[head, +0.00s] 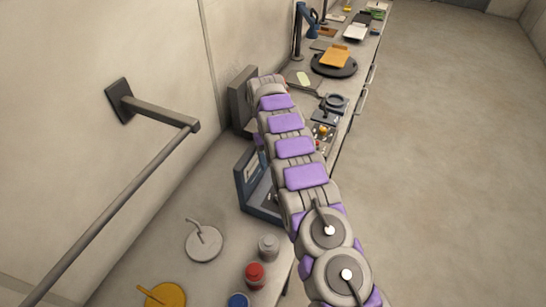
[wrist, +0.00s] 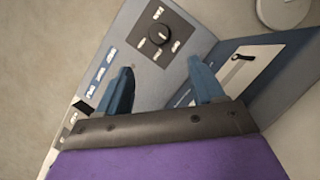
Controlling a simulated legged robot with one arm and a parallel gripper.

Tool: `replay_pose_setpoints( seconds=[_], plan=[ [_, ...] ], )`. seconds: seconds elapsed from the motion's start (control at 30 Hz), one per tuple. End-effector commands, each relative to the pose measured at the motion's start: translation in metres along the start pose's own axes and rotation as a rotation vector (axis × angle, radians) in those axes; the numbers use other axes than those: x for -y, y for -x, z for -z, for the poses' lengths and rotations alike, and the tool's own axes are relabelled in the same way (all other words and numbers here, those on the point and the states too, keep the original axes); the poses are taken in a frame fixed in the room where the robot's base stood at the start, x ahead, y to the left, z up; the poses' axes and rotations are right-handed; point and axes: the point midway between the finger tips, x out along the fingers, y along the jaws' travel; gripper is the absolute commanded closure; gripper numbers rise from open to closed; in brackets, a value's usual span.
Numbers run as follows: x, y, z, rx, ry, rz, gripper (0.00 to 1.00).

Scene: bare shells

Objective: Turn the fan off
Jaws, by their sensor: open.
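A dark blue-grey control panel (wrist: 118,42) fills the middle of the wrist view. It carries a round black knob (wrist: 160,34) on a grey plate with small labels around it, too blurred to read surely. My gripper (wrist: 161,80) is open, with its two blue fingers spread apart and nothing between them. The knob lies beyond the fingertips, apart from them. In the head view, a blue-grey box (head: 243,183) stands on the bench beside my arm, partly hidden by it. My gripper is hidden in the head view, and I cannot make out a fan.
A slider plate (wrist: 238,66) adjoins the knob panel at right. The bench holds a pale disc with a bent rod (head: 203,243), a red jar (head: 255,274) and a grey jar (head: 268,247). A wall rail (head: 110,211) runs at left. The floor (head: 445,170) at right is clear.

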Motion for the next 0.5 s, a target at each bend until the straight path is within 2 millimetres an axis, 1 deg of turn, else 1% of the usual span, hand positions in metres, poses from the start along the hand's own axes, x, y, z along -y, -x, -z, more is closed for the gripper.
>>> replay_pose_setpoints(
  seconds=[0.03,0.1,0.5],
  plan=[
    [0.0,0.007,-0.002,0.0,-0.001,-0.001,0.32],
    [-0.001,0.01,-0.001,-0.001,-0.001,-0.001,0.32],
    [-0.002,0.024,-0.001,-0.001,-0.002,-0.001,0.32]
  ],
)
